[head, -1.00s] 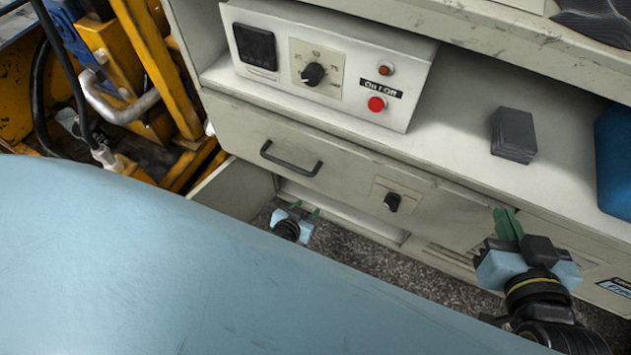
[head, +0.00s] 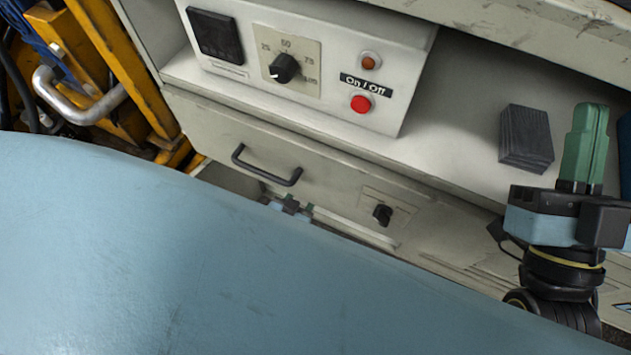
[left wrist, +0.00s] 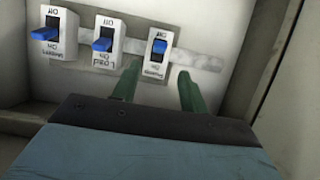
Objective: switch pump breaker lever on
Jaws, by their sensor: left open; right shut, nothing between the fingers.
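In the left wrist view, three white breakers with blue levers sit on a rail: a left breaker (left wrist: 56,38), a middle breaker (left wrist: 106,35) and a right breaker (left wrist: 158,50). Their labels appear upside down, with Off above and On below; I cannot tell which reads pump. The right lever looks shorter in view than the two jutting levers on its left. My left gripper (left wrist: 159,74) is open, its green fingers either side of the right breaker's lower end, apparently empty. It also shows, mostly hidden, in the head view (head: 291,205). My right gripper (head: 586,145) is shut and empty.
A control box (head: 300,60) with a dial and a red button (head: 361,104) stands on the cabinet shelf. Below is a drawer front with a dark handle (head: 266,168) and a black knob (head: 382,215). A dark block (head: 527,138) lies near my right gripper.

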